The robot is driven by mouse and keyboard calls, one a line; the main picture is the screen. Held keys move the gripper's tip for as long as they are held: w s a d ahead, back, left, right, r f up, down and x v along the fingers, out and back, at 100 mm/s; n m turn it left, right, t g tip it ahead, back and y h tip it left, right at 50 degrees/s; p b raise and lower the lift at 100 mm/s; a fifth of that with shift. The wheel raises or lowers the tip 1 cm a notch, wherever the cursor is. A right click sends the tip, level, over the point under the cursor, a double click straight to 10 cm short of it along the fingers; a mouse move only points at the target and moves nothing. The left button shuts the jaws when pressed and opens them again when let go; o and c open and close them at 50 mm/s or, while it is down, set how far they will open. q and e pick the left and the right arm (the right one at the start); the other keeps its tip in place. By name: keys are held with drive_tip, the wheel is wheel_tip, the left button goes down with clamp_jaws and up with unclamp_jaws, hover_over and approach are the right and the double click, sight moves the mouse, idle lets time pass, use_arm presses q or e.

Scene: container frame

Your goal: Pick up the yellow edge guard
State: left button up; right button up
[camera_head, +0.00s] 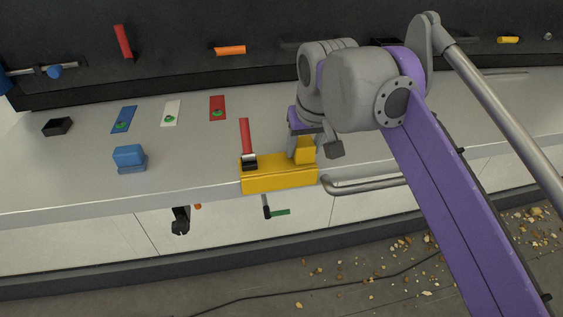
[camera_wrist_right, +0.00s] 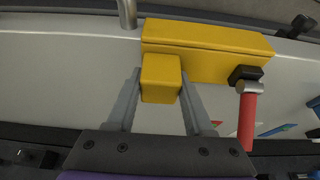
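The yellow edge guard (camera_head: 280,178) is a long folded piece seated on the front edge of the grey worktop, with a yellow block (camera_head: 305,150) standing at its right end. In the right wrist view the guard (camera_wrist_right: 220,60) lies across the top, with the block (camera_wrist_right: 161,80) in front of it. My right gripper (camera_head: 314,150) is at the block, pointing down. Its fingers (camera_wrist_right: 160,75) stand on either side of the block, close to it. A gap shows beside one finger in the head view, so the gripper looks open. My left gripper is not in view.
A metal bar handle (camera_head: 362,184) is just right of the guard. A blue box (camera_head: 130,157), a black tray (camera_head: 58,127) and coloured cards (camera_head: 171,112) lie further left. Rubble (camera_head: 390,258) covers the floor.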

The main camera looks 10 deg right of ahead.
clamp_jaws()
drive_tip(key=shift+r, duration=0.1)
